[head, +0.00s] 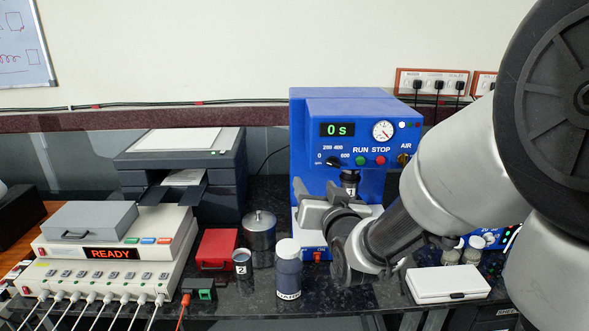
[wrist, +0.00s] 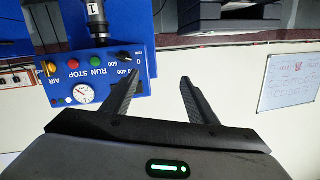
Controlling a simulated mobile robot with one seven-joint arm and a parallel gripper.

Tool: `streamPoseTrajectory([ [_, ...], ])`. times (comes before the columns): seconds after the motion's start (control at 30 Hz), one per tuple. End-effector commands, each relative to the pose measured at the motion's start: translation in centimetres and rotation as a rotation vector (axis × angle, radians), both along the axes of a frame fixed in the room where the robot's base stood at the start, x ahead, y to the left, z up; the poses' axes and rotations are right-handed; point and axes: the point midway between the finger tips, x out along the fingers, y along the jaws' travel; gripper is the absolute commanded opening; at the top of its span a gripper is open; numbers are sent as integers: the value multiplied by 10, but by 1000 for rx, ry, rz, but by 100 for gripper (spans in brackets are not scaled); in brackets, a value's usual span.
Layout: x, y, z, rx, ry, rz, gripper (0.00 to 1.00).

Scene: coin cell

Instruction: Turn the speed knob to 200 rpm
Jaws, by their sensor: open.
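The blue machine (head: 345,110) stands at the back centre, its display reading "0 s". Its black speed knob (head: 333,161) is at the lower left of the front panel, with 0, 200, 400 and 600 marked around it. The pointer is too small to read surely. The knob also shows in the wrist view (wrist: 124,58), where the panel appears upside down. My gripper (head: 314,187) is open and empty, below and in front of the knob. In the wrist view my gripper (wrist: 160,80) has the knob near its left fingertip, not between the fingers.
RUN (head: 360,160) and STOP (head: 381,160) buttons sit right of the knob, below a round gauge (head: 383,130). A dark bottle (head: 288,270) and metal pot (head: 260,232) stand left of my gripper.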

Motion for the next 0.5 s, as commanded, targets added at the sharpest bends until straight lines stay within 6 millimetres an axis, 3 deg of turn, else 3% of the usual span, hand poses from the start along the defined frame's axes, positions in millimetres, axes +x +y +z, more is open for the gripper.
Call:
streamPoseTrajectory([
  [0.03,1,-19,-22,50,-12,-46,53],
  [0.2,-1,-57,-38,168,-85,-148,53],
  [0.37,5,-64,-36,190,-105,-166,53],
  [0.5,27,-64,-36,191,-103,-165,53],
])
